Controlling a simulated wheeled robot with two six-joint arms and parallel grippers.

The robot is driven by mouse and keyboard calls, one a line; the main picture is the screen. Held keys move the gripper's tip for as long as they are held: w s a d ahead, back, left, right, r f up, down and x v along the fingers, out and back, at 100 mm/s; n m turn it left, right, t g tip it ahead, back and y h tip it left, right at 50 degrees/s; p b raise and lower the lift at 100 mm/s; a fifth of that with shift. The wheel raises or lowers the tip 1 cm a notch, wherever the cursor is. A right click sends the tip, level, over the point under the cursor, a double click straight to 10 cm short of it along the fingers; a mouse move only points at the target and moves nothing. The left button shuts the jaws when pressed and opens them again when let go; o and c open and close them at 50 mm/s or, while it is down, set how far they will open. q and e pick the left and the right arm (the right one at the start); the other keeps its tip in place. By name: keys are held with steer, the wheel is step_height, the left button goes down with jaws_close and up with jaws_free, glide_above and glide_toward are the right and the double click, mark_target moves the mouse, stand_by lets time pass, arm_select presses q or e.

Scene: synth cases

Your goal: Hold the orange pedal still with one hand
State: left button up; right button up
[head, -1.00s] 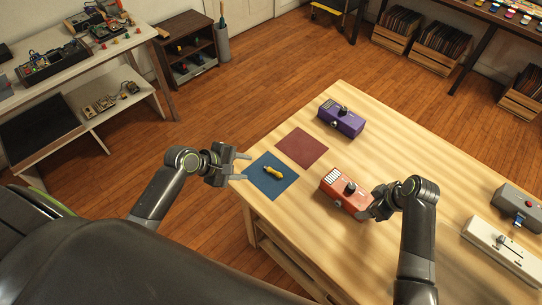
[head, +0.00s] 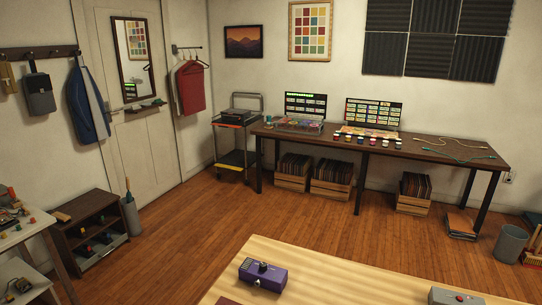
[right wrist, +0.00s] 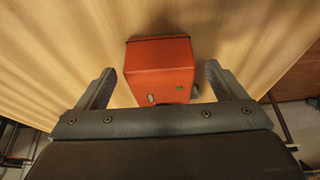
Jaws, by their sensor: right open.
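The orange pedal (right wrist: 158,68) sits on the wooden table (right wrist: 60,50) in the right wrist view, seen from its end. My right gripper (right wrist: 165,80) is open, with one finger on each side of the pedal. There is a visible gap at the left finger; the right finger is close to a small grey part low on the pedal's right side. The head view shows only the far part of the table, so the orange pedal and both my grippers are out of that view.
A grey pedal (head: 457,297) is at the right. A long dark bench (head: 400,149) with crates under it runs along the back wall.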

steer(key=v, duration=1.1)
steer(key=shift+d+r, duration=0.2)
steer(key=shift+r, duration=0.1)
step_height(320, 180, up, 10)
steer(key=p, duration=1.1)
steer(key=shift+p, duration=0.3)
steer(key=shift+s, duration=0.1)
